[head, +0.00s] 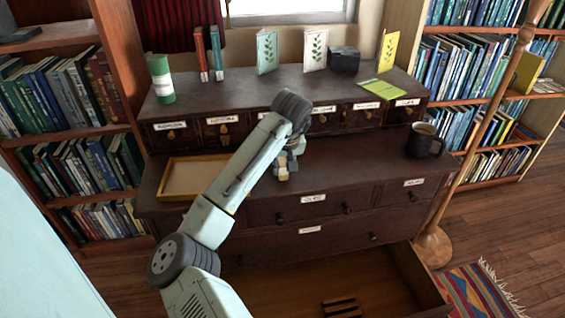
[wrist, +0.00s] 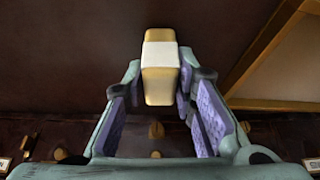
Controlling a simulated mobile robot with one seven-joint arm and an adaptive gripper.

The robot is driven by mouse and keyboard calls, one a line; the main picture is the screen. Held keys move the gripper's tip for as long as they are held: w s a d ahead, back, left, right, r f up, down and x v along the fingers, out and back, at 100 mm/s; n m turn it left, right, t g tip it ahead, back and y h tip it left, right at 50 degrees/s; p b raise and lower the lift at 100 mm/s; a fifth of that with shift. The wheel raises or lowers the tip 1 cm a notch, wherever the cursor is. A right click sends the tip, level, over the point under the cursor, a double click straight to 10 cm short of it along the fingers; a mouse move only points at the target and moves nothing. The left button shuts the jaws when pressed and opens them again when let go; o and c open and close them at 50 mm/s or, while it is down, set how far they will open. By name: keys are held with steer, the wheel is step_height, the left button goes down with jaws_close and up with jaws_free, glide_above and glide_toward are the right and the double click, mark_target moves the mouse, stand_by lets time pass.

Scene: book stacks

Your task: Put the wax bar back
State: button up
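The wax bar (wrist: 160,54) is a yellowish block with a white band around its middle. In the wrist view it lies on the dark wooden desk top, its near end between my fingertips. My gripper (wrist: 160,88) is open, with purple pads on either side of the bar and a narrow gap visible at the left. In the head view my gripper (head: 286,170) points down at the desk top, right of the shallow tray; the bar is small and mostly hidden there.
A shallow wooden tray (head: 163,178) lies at the left of the desk top. A dark mug (head: 420,142) stands at the right. A row of small labelled drawers (head: 208,131) backs the desk, with books and cards above. A lower drawer (head: 390,293) is open, with dark slotted pieces inside.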

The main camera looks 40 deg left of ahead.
steer(key=o, duration=0.4)
steer(key=shift+c, duration=0.2)
